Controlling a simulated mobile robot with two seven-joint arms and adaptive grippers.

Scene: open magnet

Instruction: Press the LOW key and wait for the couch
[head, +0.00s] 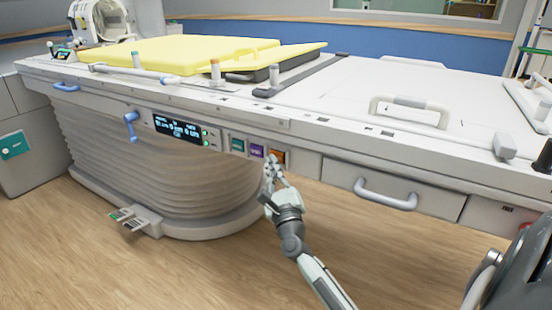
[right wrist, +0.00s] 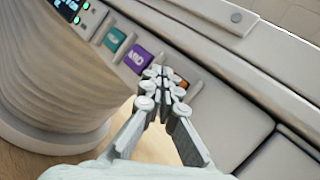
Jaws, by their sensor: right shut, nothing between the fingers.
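The couch (head: 170,165) is a long white unit with a pleated base. On its front rail sit a teal key (head: 237,144), a purple key (head: 257,150) and an orange key (head: 280,156). In the right wrist view the purple key (right wrist: 138,58) seems to read MID; the orange key's (right wrist: 184,83) label is hidden behind my fingers. My right gripper (head: 271,168) is shut and empty, its tips right at the orange key. I cannot tell whether they touch it. My left gripper is not in view.
A lit display (head: 178,128) with green lights is left of the keys. A blue lever (head: 131,126) hangs left of it, and a drawer handle (head: 386,193) sticks out to the right. Yellow pads (head: 180,55) lie on top. A foot pedal (head: 137,218) is at the base.

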